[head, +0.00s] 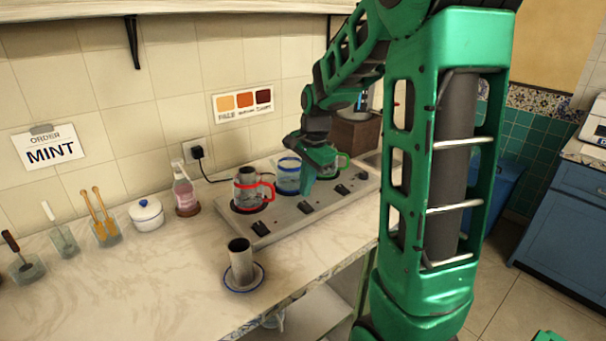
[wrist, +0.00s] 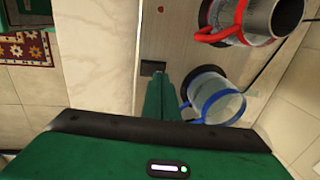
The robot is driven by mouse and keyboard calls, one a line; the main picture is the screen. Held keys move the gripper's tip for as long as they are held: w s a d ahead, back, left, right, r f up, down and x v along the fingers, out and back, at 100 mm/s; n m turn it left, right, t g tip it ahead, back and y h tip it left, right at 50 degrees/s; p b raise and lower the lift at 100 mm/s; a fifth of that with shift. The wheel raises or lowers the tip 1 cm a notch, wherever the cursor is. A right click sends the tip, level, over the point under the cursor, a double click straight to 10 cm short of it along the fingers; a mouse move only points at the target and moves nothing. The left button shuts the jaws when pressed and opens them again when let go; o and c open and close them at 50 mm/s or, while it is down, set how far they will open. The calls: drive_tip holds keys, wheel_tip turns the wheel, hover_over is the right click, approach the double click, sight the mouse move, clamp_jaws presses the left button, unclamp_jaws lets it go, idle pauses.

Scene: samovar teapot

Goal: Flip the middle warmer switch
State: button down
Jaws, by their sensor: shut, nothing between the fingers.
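The warmer (head: 285,224) is a long grey plate on the counter, with dark switches along its front edge. The middle switch (head: 305,207) lies in front of the blue-handled glass (head: 288,175). My gripper (head: 306,196) points down over the plate, just behind that switch in the head view. In the wrist view my shut, empty fingers (wrist: 161,82) are beside the blue-handled glass (wrist: 214,98). A dark switch (wrist: 152,68) shows just past the fingertips; it appears to be the middle one. I cannot tell whether the fingers touch it or which way it is set.
A red-handled glass (head: 250,189) stands left of the blue one and a green-handled glass (head: 339,161) to the right, partly behind my gripper. A metal cup (head: 239,257) on a saucer (head: 261,280) stands in front. The counter's left front (head: 130,285) is clear.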

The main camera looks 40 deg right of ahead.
sight(306, 206)
drive_tip(key=shift+w+f, duration=0.15)
drive_tip(key=shift+f, duration=0.65)
drive_tip(key=shift+w+f, duration=0.1)
drive_tip(key=shift+f, duration=0.65)
drive_tip(key=shift+w+a+f, duration=0.1)
drive_tip(key=shift+w+a, duration=0.05)
drive_tip(key=shift+a, duration=0.05)
drive_tip(key=shift+d, duration=0.3)
drive_tip(key=shift+s, duration=0.9)
